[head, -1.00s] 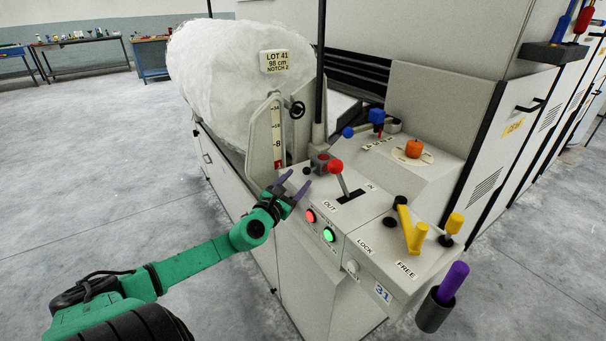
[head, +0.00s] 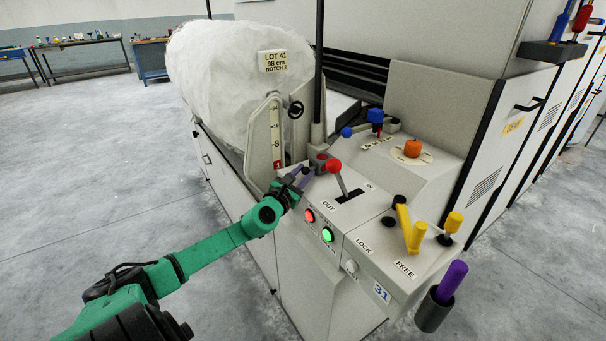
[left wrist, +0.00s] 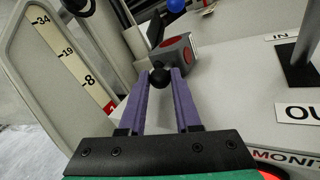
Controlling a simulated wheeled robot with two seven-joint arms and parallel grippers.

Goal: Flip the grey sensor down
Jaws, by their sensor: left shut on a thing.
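The grey sensor (head: 321,160) is a small grey box with red round faces, at the back left of the machine's sloping panel, left of a red-knobbed lever. It also shows in the left wrist view (left wrist: 180,48), with a black ball knob (left wrist: 160,77) on its near side. My left gripper (head: 303,173) has purple fingers and is at the sensor's near left side. In the left wrist view its fingers (left wrist: 161,84) are shut on the black knob. The box itself stands just beyond the fingertips. My right gripper is not in view.
The red-knobbed lever (head: 335,167) stands close to the right of the sensor. A notched scale plate (head: 275,140) rises close to the left. Yellow handles (head: 416,236) and a purple handle (head: 452,281) are farther right. Open floor lies left.

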